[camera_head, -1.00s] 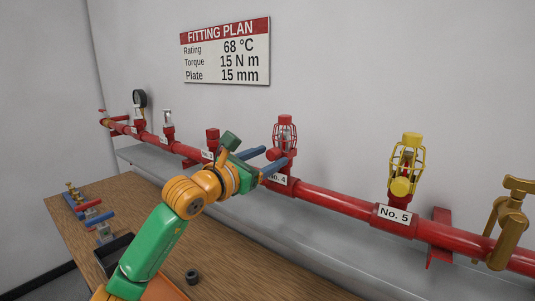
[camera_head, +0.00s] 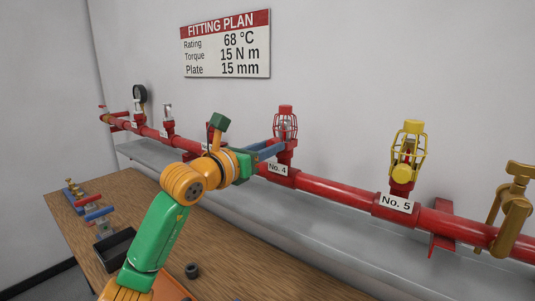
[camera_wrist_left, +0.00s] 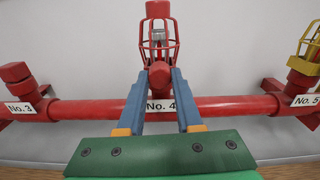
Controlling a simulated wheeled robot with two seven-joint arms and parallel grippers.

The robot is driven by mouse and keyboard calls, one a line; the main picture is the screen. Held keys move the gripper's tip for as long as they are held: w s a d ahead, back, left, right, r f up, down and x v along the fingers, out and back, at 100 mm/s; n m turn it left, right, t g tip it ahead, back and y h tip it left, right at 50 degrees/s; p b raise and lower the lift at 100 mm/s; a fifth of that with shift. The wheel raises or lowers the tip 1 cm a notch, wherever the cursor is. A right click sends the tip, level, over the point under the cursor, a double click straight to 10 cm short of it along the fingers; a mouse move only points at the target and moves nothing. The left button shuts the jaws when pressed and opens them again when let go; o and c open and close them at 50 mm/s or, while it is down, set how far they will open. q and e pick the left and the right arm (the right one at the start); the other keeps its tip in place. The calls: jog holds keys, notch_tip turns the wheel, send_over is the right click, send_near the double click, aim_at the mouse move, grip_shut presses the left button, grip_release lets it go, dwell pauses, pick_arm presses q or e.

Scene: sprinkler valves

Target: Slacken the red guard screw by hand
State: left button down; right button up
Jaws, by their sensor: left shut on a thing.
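The red guard screw (camera_wrist_left: 159,72) is a round red knob low on the front of the red cage guard (camera_head: 286,124) at station No. 4. The guard also shows in the left wrist view (camera_wrist_left: 157,38), with a grey part inside it. My left gripper (camera_head: 279,149) reaches it from the front left, and its blue fingers are shut on the screw, one on each side. In the head view the fingers mostly hide the screw. The No. 4 label (camera_head: 278,169) sits just below on the red pipe. My right gripper is not in view.
The red pipe (camera_head: 335,190) runs along the wall above a grey ledge (camera_head: 310,216). A yellow guard (camera_head: 409,150) at No. 5 and a brass valve (camera_head: 513,215) stand to the right. The wooden bench (camera_head: 225,270) holds a dark tray (camera_head: 115,245) and a small dark ring (camera_head: 192,271).

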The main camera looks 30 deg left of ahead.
pick_arm(q)
jog(key=shift+w+d+n+b, duration=0.1)
jog(key=shift+n+b, duration=1.4)
jog(key=shift+n, duration=4.9)
jog(key=c, duration=0.6)
grip_release()
jog(key=shift+o, duration=0.2)
jog(key=shift+r, duration=0.1)
